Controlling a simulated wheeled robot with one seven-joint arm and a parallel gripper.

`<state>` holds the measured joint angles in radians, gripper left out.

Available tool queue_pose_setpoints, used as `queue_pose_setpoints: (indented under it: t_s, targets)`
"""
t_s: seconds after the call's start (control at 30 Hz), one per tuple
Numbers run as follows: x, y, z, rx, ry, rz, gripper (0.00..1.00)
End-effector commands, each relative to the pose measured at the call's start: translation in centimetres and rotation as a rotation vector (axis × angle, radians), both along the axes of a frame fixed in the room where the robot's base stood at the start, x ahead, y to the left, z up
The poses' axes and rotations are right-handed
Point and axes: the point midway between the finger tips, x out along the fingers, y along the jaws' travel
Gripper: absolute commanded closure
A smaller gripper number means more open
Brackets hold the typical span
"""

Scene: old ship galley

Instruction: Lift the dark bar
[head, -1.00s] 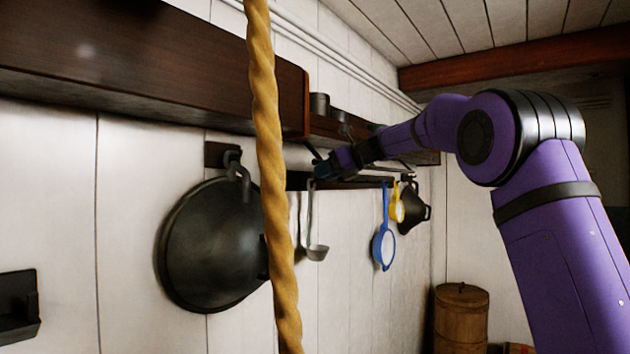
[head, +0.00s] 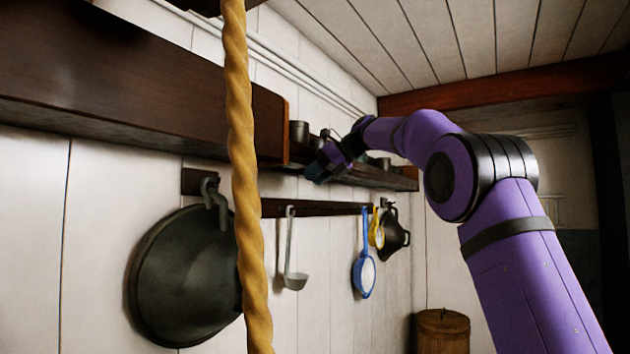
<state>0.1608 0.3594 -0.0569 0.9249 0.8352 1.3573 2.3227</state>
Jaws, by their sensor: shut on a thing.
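My gripper (head: 320,170) is at the front of the wall shelf (head: 395,179), above the hanging rail. It is shut on the dark bar. The bar hardly stands out from the dark shelf behind it and is largely hidden by the gripper, so its ends and tilt cannot be told.
A twisted rope (head: 246,190) hangs close in front, left of my gripper. Cups (head: 299,131) stand on the shelf. Below, a rail (head: 325,208) holds a ladle (head: 292,262), a blue strainer (head: 364,273) and a yellow one (head: 377,232). A large dark pan (head: 185,280) hangs at left; a barrel (head: 443,330) stands below right.

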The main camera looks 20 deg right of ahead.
Motion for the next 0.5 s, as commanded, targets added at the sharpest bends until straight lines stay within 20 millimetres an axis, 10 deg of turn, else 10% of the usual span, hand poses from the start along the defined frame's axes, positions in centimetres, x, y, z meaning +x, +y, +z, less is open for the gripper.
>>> queue_pose_setpoints:
  t_s: [0.47, 0.5]
  targets:
    - [-0.21, 0.15, 1.23, 0.006, -0.027, -0.003, 1.00]
    - [-0.21, 0.15, 1.23, 0.006, -0.027, -0.003, 0.58]
